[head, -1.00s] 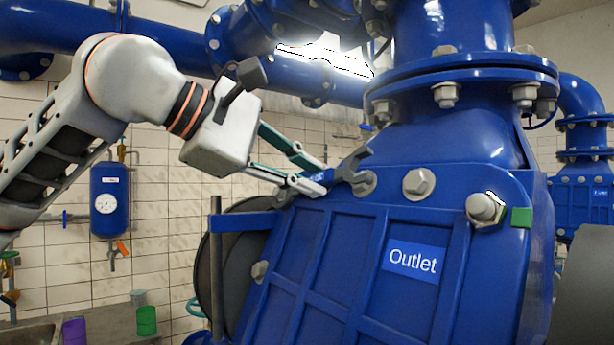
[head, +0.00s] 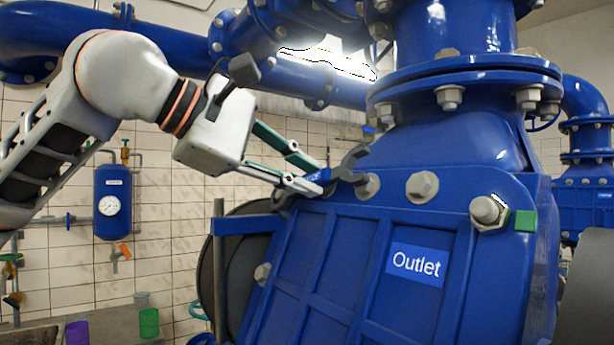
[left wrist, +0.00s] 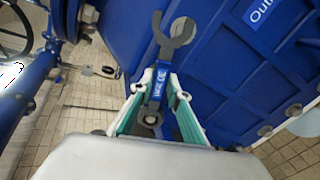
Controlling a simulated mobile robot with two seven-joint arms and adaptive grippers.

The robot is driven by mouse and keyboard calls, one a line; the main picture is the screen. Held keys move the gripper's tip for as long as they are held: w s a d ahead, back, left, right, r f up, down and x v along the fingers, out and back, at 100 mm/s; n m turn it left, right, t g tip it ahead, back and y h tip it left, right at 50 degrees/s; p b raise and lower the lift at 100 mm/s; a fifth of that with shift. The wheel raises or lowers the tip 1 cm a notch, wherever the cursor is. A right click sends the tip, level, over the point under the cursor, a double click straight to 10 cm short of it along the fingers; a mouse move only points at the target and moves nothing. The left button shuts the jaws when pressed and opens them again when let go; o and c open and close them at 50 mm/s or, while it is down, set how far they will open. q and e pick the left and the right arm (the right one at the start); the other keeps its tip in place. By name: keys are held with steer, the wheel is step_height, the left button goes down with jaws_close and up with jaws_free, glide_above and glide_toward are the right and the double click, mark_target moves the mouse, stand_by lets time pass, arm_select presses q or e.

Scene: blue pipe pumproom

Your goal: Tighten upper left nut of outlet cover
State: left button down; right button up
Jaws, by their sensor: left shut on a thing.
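My left gripper (head: 322,186) is shut on a wrench (head: 345,172) with a blue handle and grey ends. In the left wrist view the gripper (left wrist: 160,88) clasps the wrench handle, and the open-ended jaw (left wrist: 172,38) points away from me. Only blue surface shows inside that jaw, with no nut in it. The upper left nut (head: 368,186) is a grey hex nut at the top left corner of the blue outlet cover (head: 350,262). In the head view the wrench jaw is just left of this nut, overlapping its edge; contact is unclear. My right gripper is not in view.
Other grey nuts sit along the cover's top edge (head: 422,187) and at its upper right (head: 487,210), beside a green block (head: 525,221). A flanged pipe (head: 455,90) rises above the cover. A blue tank (head: 112,203) hangs on the tiled wall.

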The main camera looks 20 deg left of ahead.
arm_select(q)
steer(key=shift+v, duration=1.65)
steer(key=shift+w+r+n, duration=0.15)
steer(key=shift+r+n, duration=0.05)
steer(key=shift+n, duration=0.1)
steer(key=shift+w+a+r+n+b, duration=0.4)
steer(key=shift+w+r+n+b, duration=0.55)
steer(key=shift+n, duration=1)
steer(key=shift+w+a+r+n+b, duration=0.5)
steer(key=shift+w+n, duration=0.9)
steer(key=shift+n, duration=0.6)
steer(key=shift+w+a+r+n+b, duration=0.35)
steer(key=shift+w+r+n+b, duration=0.6)
steer(key=shift+n, duration=1)
steer(key=shift+w+f, duration=0.2)
steer(key=shift+w, duration=0.05)
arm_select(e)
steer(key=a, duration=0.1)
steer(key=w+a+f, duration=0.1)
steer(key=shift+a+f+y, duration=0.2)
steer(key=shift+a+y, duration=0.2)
arm_select(q)
steer(key=shift+p, duration=0.3)
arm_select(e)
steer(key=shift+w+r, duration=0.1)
